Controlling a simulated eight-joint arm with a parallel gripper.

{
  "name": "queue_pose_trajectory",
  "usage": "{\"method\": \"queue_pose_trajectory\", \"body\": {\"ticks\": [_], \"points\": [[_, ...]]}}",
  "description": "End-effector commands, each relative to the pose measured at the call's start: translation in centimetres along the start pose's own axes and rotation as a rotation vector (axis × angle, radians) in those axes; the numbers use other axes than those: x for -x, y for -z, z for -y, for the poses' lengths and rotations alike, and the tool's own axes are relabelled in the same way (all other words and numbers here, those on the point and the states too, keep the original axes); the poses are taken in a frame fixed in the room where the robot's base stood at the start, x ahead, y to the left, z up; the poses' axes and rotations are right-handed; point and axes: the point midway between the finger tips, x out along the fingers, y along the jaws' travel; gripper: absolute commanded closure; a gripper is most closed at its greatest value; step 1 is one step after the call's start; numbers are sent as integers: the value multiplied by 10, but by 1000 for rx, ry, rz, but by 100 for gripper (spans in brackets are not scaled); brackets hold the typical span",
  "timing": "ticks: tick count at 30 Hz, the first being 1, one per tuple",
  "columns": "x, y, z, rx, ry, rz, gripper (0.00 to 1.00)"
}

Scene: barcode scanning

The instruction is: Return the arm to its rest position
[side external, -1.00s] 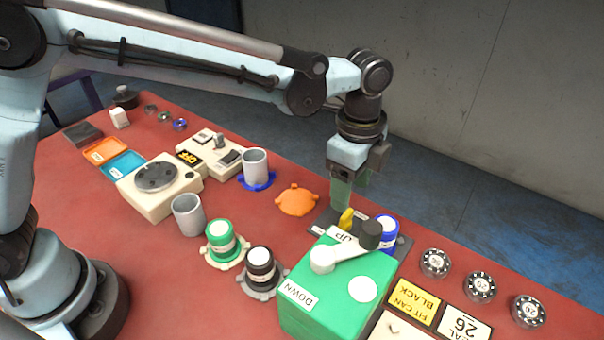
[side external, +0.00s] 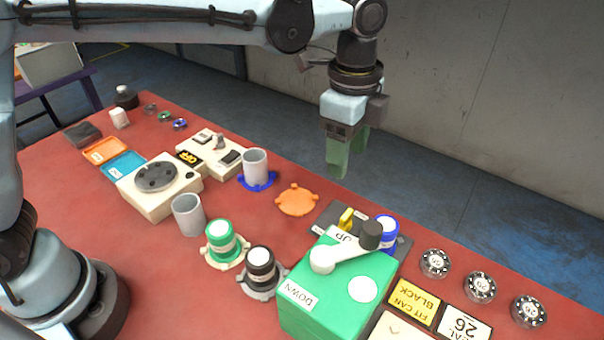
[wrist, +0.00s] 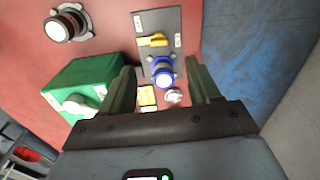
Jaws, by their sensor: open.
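My gripper (side external: 347,158) hangs in the air above the far edge of the red table (side external: 110,240), its green fingers pointing down. It is open and empty. In the wrist view its two fingers (wrist: 155,90) are apart, with a blue-capped can (wrist: 160,72) seen between and beyond them. That can (side external: 385,230) stands on a dark grey plate (side external: 328,218) with a yellow part (side external: 346,218), behind the green box (side external: 325,300). The gripper touches nothing.
The green box carries a lever with a dark knob (side external: 371,232) by its UP label. Green (side external: 220,238) and black (side external: 262,265) capped cans stand to its left. Grey cups (side external: 188,214), an orange piece (side external: 296,200) and several round pieces (side external: 480,287) lie around. Air around the gripper is clear.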

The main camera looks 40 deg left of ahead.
Motion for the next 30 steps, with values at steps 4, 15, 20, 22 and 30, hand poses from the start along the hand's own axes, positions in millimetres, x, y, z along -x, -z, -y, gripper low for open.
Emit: {"method": "queue_pose_trajectory", "body": {"ticks": [4, 15, 20, 22, 30], "points": [[14, -40, -4, 197, 64, -40, 38], [28, -142, -39, 786, 251, -198, 38], [20, -180, -62, 1033, 327, -281, 38], [15, -194, -72, 1136, 360, -321, 38], [-7, -228, -98, 1414, 446, -442, 38]]}}
